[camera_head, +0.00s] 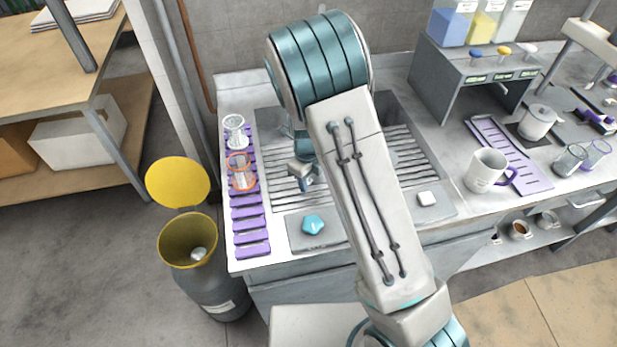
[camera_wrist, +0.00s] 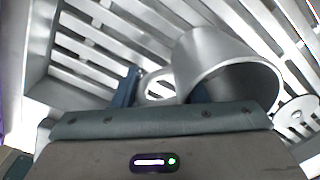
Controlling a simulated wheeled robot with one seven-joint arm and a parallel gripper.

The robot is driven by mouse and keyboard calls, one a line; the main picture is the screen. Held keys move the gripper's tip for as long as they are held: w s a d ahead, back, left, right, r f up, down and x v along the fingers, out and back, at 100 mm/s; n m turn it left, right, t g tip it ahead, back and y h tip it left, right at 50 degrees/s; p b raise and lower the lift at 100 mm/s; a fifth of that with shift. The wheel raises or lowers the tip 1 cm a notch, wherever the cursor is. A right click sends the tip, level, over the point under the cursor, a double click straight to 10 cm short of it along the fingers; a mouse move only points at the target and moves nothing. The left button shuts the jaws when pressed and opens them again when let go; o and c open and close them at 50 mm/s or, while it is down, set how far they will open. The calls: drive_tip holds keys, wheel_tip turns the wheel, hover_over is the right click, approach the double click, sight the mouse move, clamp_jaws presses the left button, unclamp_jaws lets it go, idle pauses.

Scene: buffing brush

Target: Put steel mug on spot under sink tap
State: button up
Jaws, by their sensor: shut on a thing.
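The steel mug (camera_wrist: 222,62) shows in the wrist view, tilted in the picture, with its open mouth toward the lower right. My gripper (camera_wrist: 160,92) is shut on its handle, with a blue finger at each side of the handle. The mug is over the slatted metal floor of the sink (camera_head: 415,150); whether it touches the slats I cannot tell. In the head view my gripper (camera_head: 303,172) is at the left part of the sink, and my arm hides the mug. A pale round slotted disc (camera_wrist: 298,118) lies right of the mug. I cannot make out the tap.
A purple rack (camera_head: 250,222) with glass and orange-rimmed items runs along the sink's left side. A white mug (camera_head: 487,168) stands on the right counter. A yellow-lidded bin (camera_head: 188,240) stands left.

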drive_tip(key=o, duration=1.2)
drive_tip(key=shift+f, duration=0.1)
drive_tip(key=r, duration=1.2)
drive_tip(key=shift+s+a+r+b, duration=0.15)
drive_tip(key=shift+a+b, duration=0.1)
drive_tip(key=shift+b, duration=0.1)
drive_tip(key=shift+s+d+r, duration=0.15)
drive_tip(key=shift+d+r, duration=0.1)
drive_tip(key=shift+s+d+r+n+t, duration=0.6)
drive_tip(key=shift+s+d+r+n, duration=1.55)
drive_tip(key=shift+s+n, duration=1.85)
drive_tip(key=shift+s+d+r+n+t, duration=0.6)
drive_tip(key=shift+s+d+r+n, duration=1.55)
drive_tip(key=shift+s+n, duration=1.85)
drive_tip(key=shift+s+d+r+n+t, duration=0.6)
drive_tip(key=shift+s+d+r+n, duration=1.9)
drive_tip(key=shift+n, duration=2.6)
